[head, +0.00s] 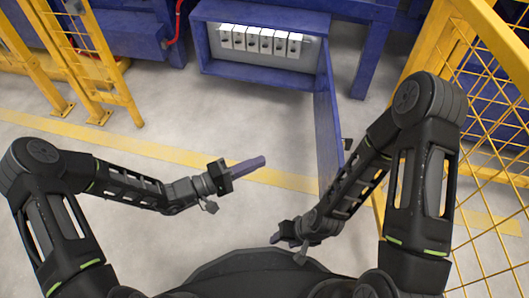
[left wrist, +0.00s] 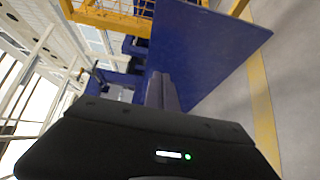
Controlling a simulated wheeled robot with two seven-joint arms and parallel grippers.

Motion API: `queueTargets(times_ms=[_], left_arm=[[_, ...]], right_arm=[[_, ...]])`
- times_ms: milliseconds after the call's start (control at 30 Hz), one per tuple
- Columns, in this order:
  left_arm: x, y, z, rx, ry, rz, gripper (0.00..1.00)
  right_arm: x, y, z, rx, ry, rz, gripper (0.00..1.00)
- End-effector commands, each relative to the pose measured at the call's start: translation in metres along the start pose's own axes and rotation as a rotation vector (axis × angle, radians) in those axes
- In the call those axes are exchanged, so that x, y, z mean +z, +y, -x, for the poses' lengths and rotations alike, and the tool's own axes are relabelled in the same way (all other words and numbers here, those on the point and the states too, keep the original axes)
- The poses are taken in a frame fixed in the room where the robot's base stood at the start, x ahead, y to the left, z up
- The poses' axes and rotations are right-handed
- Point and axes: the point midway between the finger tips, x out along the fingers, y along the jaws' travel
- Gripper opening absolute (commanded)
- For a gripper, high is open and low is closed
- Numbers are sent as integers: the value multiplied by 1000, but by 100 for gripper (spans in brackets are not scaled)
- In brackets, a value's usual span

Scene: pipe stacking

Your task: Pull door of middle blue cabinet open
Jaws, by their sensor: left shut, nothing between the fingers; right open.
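The middle blue cabinet (head: 258,73) stands at the top centre of the head view, its front uncovered and several white switch-like units (head: 260,40) showing inside. Its blue door (head: 329,135) is swung out from the right side and points toward me; it also shows large in the left wrist view (left wrist: 205,45). My left gripper (head: 262,161) is shut and empty, in front of the cabinet and left of the door, apart from it. My right gripper (head: 276,240) is open and low in the head view, near my base, apart from the door. Its fingers are small in view.
A yellow mesh fence (head: 480,150) stands close on the right, beside my right arm. Yellow frames (head: 105,65) stand at the upper left. The grey floor between my left arm and the cabinet is clear, with a yellow line (head: 145,142) across it.

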Motion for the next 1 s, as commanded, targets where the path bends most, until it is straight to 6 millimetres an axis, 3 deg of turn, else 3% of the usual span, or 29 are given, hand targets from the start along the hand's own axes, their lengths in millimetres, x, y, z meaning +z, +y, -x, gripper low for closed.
queueTargets(times_ms=[100, 300, 800, 867, 1000], left_arm=[[18, 3, 20, -2, 3, 4, 0], [38, 2, 42, -1, 2, 2, 0], [46, 0, 46, -9, -13, 7, 0], [54, -2, 46, -27, -41, 25, 0], [97, -14, 49, -150, -186, 119, 0]], right_arm=[[1, -4, 13, 0, -5, 0, 46], [2, -6, 20, 0, -11, 1, 46], [3, -6, 21, 0, -13, 1, 46], [3, -7, 23, 0, -13, 1, 46], [2, -11, 32, 0, -14, 1, 46]])
